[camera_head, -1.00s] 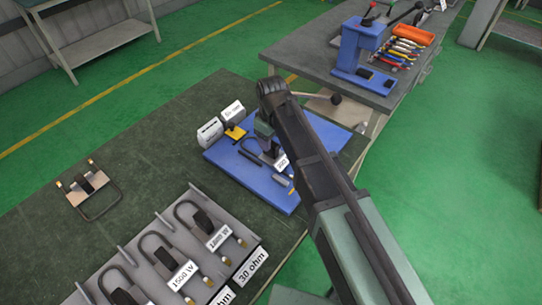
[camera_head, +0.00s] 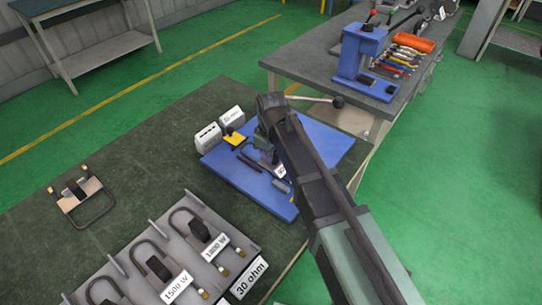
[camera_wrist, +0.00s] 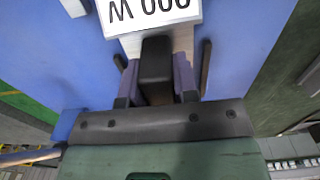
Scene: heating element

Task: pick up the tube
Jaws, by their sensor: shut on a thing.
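The tube (camera_wrist: 156,62) is a heating element with a black block, a white label reading upside down as "000 W", and dark rods on both sides. In the wrist view my gripper (camera_wrist: 156,85) is shut on the black block, one finger on each side. In the head view the tube's dark bend (camera_head: 245,158) and its label show beside my gripper (camera_head: 270,155), over the blue board (camera_head: 230,172). My arm hides part of it. I cannot tell whether the tube touches the board.
Two white-grey blocks (camera_head: 208,138) and a yellow piece (camera_head: 235,138) sit at the board's left. A grey rack (camera_head: 150,240) with several labelled elements is at the front. Another element (camera_head: 82,195) lies at left. A blue press (camera_head: 358,55) stands on the far bench.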

